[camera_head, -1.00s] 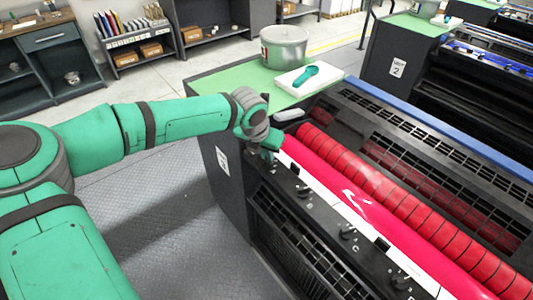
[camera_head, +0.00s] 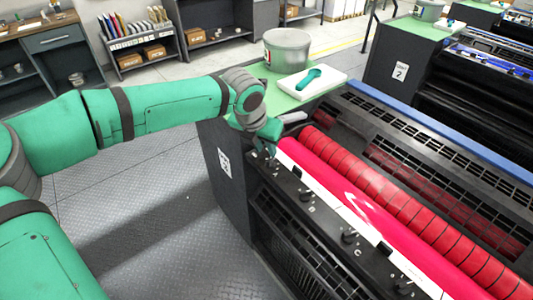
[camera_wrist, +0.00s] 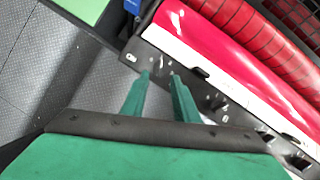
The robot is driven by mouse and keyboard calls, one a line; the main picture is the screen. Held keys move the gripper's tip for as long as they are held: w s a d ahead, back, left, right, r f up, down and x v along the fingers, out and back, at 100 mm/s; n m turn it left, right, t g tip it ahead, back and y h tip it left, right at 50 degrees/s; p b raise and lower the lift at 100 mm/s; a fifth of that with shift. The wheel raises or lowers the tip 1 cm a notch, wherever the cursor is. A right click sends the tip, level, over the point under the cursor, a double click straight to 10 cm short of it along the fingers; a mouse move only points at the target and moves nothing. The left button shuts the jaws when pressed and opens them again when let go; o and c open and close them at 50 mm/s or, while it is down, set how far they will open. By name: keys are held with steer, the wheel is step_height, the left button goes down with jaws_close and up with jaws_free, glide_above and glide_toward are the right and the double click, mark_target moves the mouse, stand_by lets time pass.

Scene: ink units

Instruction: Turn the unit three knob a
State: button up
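The unit three press (camera_head: 225,162) has a white label on its dark end panel. A black rail along its near side carries several small dark knobs, including one knob (camera_head: 303,193) and another knob (camera_head: 349,236). My gripper (camera_head: 269,150) is over the far-left end of this rail. In the wrist view, the green fingers of my gripper (camera_wrist: 159,75) are a narrow gap apart, with nothing clearly held between them. The knob at the fingertips is too small and partly hidden to identify as knob a. Other knobs (camera_wrist: 216,101) show to the right along the rail.
A red roller (camera_head: 385,215) and a white strip run beside the rail. A grey pot (camera_head: 287,50) and a white tray with a green tool (camera_head: 311,79) stand on the green top. Open floor (camera_head: 150,220) lies left of the press.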

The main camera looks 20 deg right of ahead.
steer(key=v, duration=0.4)
steer(key=shift+s+r, duration=0.1)
steer(key=shift+s, duration=0.05)
